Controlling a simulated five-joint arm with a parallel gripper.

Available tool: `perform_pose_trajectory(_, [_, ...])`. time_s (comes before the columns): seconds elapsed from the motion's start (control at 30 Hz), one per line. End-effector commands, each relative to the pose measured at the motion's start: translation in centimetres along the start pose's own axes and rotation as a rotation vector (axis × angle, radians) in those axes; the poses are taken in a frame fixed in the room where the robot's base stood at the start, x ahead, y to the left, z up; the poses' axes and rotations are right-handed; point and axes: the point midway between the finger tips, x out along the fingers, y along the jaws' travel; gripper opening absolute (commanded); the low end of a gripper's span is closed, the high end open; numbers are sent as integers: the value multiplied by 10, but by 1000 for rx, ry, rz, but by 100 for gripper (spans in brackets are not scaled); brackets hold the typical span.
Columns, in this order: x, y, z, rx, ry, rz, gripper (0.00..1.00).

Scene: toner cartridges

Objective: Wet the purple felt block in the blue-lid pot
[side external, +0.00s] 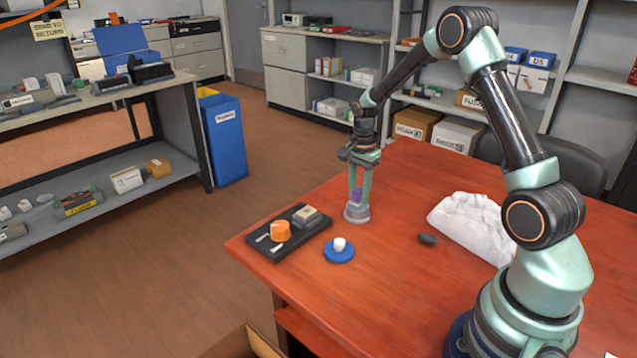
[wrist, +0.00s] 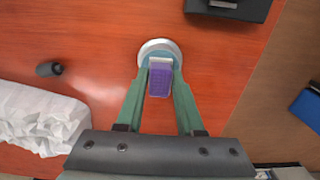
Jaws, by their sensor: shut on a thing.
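The purple felt block (side external: 356,194) is between the two green fingers of my gripper (side external: 357,200), which is shut on it. In the wrist view the block (wrist: 160,83) shows purple with a pale end, between the fingertips (wrist: 160,68). The round grey pot (side external: 356,213) stands open on the table directly below the fingertips; its rim (wrist: 158,43) shows beyond the block in the wrist view. I cannot tell whether the block's lower end is inside the pot. The blue lid (side external: 338,254) with a white knob lies on the table, in front of the pot.
A black tray (side external: 262,249) with an orange piece (side external: 280,231) and a grey-beige block (side external: 306,216) lies left of the pot, near the table edge. A small dark object (side external: 428,239) and crumpled white material (side external: 473,226) lie to the right. The table behind the pot is clear.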

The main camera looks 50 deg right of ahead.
Motion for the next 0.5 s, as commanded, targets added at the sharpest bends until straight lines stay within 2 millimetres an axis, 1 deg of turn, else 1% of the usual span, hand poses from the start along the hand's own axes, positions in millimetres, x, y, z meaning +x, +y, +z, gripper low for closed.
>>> perform_pose_trajectory(0.5, [4, 0, 0, 0, 0, 0, 0])
